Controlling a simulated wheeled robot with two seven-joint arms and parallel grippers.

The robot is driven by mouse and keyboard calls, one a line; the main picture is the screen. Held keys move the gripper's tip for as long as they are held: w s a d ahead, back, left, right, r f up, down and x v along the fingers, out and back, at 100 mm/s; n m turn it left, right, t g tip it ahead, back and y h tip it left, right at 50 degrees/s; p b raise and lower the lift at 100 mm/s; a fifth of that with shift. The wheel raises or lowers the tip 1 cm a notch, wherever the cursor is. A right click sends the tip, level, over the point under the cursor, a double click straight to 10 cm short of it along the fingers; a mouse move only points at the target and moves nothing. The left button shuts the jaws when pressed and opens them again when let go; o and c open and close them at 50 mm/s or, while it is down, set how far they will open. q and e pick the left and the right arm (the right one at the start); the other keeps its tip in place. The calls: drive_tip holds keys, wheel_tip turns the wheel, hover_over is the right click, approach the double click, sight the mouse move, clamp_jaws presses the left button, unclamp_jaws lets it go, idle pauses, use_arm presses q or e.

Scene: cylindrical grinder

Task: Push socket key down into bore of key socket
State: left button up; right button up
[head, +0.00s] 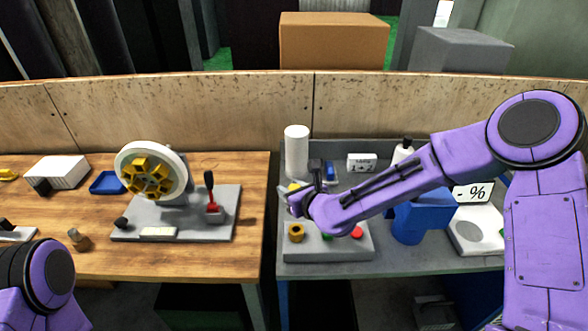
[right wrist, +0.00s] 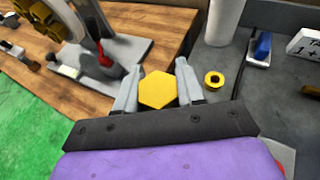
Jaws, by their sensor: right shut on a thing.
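The socket key (right wrist: 158,90) shows in the right wrist view as a yellow hexagonal head between the two grey fingers of my right gripper (right wrist: 157,88). My right gripper (head: 296,195) is shut on it. In the head view a bit of yellow shows at the fingertips. The key socket (head: 296,232) is a yellow ring with a dark bore at the left of a grey button panel (head: 330,250). It also shows in the right wrist view (right wrist: 213,79), to the right of the held key and apart from it. The key's lower end is hidden. My left gripper is out of view.
A white cylinder (head: 297,150) stands behind the panel. A blue container (head: 420,215) and a white device (head: 478,232) stand to the right. The grinder's wheel (head: 152,172) and a red-based lever (head: 211,200) are on the wooden table to the left. A red button (head: 357,232) sits on the panel.

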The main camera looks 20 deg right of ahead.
drive_tip(key=shift+d, duration=0.35)
drive_tip(key=shift+a, duration=0.15)
drive_tip(key=shift+b, duration=0.3)
wheel_tip(320, 180, down, 6)
drive_tip(key=b, duration=0.5)
drive_tip(key=shift+r, duration=0.1)
drive_tip(key=shift+b, duration=0.35)
idle(0.8)
idle(0.3)
drive_tip(key=shift+f+b, duration=0.45)
